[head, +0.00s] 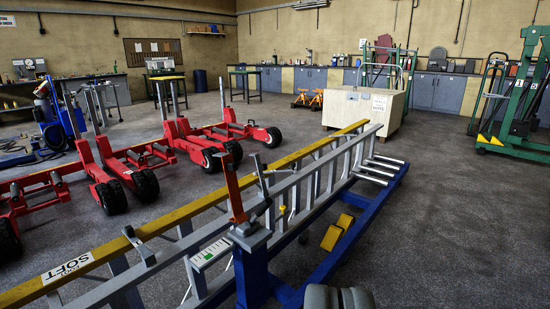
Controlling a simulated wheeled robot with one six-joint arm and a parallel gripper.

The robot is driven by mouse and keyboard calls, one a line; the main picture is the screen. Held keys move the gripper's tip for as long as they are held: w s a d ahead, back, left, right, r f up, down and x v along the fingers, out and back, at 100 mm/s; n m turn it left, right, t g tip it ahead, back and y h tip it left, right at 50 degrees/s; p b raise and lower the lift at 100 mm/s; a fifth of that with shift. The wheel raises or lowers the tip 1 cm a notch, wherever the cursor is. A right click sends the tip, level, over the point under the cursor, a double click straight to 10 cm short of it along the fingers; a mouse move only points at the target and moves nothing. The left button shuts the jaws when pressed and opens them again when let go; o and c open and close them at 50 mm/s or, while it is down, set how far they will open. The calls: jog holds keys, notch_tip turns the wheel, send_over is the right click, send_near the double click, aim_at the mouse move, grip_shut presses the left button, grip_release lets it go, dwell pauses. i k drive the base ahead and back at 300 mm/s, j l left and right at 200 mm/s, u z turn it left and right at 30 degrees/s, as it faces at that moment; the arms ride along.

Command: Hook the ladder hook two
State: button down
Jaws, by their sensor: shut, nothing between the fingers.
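A long ladder with a yellow rail (190,211) and grey rails (325,175) lies along a blue wheeled frame (352,230). A small grey hook-like bracket (137,246) sits over the ladder at the lower left. Another grey hook-like piece (260,176) stands near the middle, beside an upright orange-red lever (233,190) on a blue post. I cannot tell which of these is hook two. My gripper (338,298) appears as two dark grey rounded parts at the bottom edge, close together and mostly cut off. It is apart from both hook-like pieces and looks empty.
Red wheeled jacks (118,175) stand to the left of the ladder. A pale wooden crate (362,108) stands beyond its far end, and a green lift (520,100) at the far right. Floor (460,225) to the right is clear.

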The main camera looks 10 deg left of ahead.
aim_at(264, 194)
jog(key=i+l+u, duration=0.35)
jog(key=i+l, duration=0.9)
jog(key=i+u, duration=0.1)
jog(key=i, duration=0.75)
